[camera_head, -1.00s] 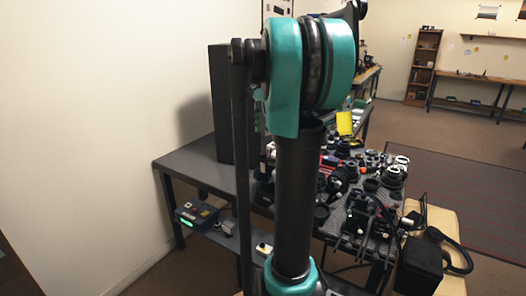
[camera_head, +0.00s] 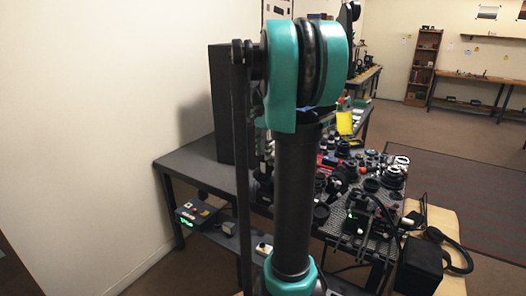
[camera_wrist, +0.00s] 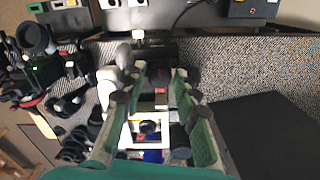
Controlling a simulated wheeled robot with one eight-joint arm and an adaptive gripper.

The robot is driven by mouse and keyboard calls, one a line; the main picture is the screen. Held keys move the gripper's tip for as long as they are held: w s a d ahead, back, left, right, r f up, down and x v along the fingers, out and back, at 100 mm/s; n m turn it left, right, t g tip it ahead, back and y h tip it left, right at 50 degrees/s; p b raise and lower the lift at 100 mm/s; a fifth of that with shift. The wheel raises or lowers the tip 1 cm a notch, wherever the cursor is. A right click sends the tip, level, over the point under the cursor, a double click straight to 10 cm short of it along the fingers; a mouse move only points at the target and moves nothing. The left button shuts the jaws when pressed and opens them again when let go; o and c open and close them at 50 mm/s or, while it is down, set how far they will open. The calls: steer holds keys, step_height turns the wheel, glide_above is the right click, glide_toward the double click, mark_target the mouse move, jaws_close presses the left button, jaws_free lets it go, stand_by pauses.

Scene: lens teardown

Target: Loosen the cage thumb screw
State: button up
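My gripper (camera_wrist: 160,78) shows in the wrist view with its two fingers spread apart. Dark objects and a white square frame (camera_wrist: 150,117) with a dark round centre show between and beyond the fingers. I see nothing clearly held. I cannot single out the cage thumb screw; it may be hidden or too small to tell. In the head view my own arm hides part of the bench, and my gripper cannot be made out there.
The dark bench (camera_head: 185,160) carries many crowded lens and optics parts, with a yellow card (camera_head: 345,123) at its back. A tall black panel (camera_head: 220,105) stands on its left. A large dark block (camera_wrist: 265,130) lies right of my gripper in the wrist view.

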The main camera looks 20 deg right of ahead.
jaws_close()
steer(key=shift+n, duration=0.3)
steer(key=n, duration=0.3)
steer(key=shift+n, duration=0.3)
steer(key=n, duration=0.3)
steer(key=shift+n, duration=0.3)
steer(key=n, duration=1)
